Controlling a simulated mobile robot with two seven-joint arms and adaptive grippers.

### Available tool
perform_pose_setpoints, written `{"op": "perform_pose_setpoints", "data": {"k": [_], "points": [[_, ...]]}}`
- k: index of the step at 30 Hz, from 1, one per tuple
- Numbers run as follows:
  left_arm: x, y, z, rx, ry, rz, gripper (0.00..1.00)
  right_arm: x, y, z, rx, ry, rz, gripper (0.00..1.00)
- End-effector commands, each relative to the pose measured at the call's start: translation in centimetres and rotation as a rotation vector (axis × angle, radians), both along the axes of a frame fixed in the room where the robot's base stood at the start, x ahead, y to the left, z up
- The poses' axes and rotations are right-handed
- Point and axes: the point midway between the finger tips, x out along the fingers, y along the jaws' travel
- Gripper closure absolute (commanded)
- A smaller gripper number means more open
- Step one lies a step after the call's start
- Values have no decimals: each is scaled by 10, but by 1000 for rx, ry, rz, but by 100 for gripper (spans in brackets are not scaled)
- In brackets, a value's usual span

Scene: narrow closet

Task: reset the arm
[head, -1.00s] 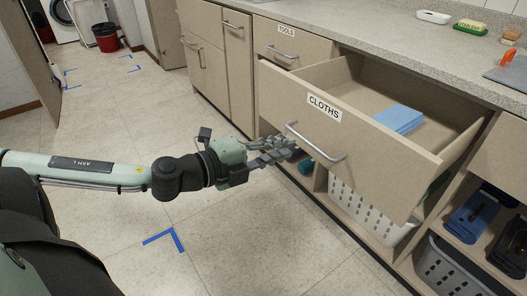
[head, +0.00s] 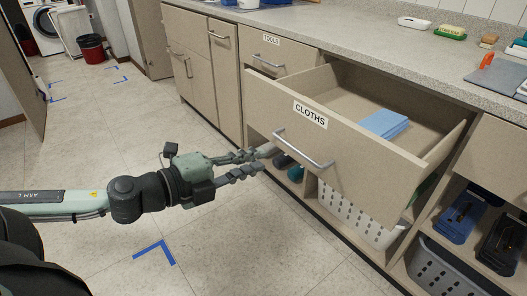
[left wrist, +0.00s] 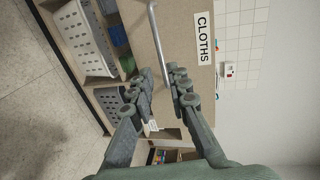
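The drawer labelled CLOTHS (head: 350,137) is pulled open, with a stack of folded blue cloths (head: 384,123) inside. Its metal bar handle (head: 303,150) is on the front and also shows in the left wrist view (left wrist: 155,40). My left gripper (head: 267,160) is in front of the cabinet, just left of the handle. Its two fingers are spread apart with nothing between them. My right gripper is out of view.
A white basket (head: 355,217) and a grey basket (head: 445,270) sit in the open shelves below. The TOOLS drawer (head: 280,52) is to the left. The counter (head: 380,45) runs above. The tiled floor (head: 90,150) on the left is clear, with blue tape corners.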

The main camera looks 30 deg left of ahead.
Motion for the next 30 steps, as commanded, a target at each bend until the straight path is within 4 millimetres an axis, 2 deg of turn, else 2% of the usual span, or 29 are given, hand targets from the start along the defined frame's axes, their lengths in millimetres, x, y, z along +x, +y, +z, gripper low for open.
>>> {"op": "perform_pose_setpoints", "data": {"k": [5, 8, 11, 12, 14, 15, 17, 18, 20, 21, 23, 24, 26, 27, 30], "points": [[0, 0, 0, 0, 0, 0, 83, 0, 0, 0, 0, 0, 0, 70], [2, 8, -2, -10, 2, 30, 83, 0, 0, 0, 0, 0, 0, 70], [7, 39, -12, -51, 14, 151, 83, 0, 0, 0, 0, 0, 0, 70], [8, 59, -19, -80, 22, 228, 83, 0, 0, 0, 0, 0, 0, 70], [7, 95, -36, -135, 46, 372, 83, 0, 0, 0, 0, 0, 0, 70], [3, 119, -52, -181, 68, 481, 83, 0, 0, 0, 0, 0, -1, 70], [-9, 152, -83, -260, 117, 648, 83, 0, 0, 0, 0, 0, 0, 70], [-19, 168, -107, -315, 157, 756, 83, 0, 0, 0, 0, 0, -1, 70], [-37, 182, -147, -400, 234, 907, 83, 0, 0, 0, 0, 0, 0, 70], [-50, 184, -175, -459, 292, 996, 83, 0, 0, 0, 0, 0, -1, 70], [-68, 176, -218, -543, 391, 1113, 83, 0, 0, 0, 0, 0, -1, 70], [-79, 164, -244, -597, 462, 1178, 83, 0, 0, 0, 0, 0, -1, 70], [-93, 139, -279, -671, 570, 1254, 83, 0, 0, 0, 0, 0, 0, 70], [-100, 119, -298, -714, 642, 1290, 83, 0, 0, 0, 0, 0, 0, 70], [-113, 70, -333, -798, 801, 1347, 83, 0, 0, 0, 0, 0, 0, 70]]}}
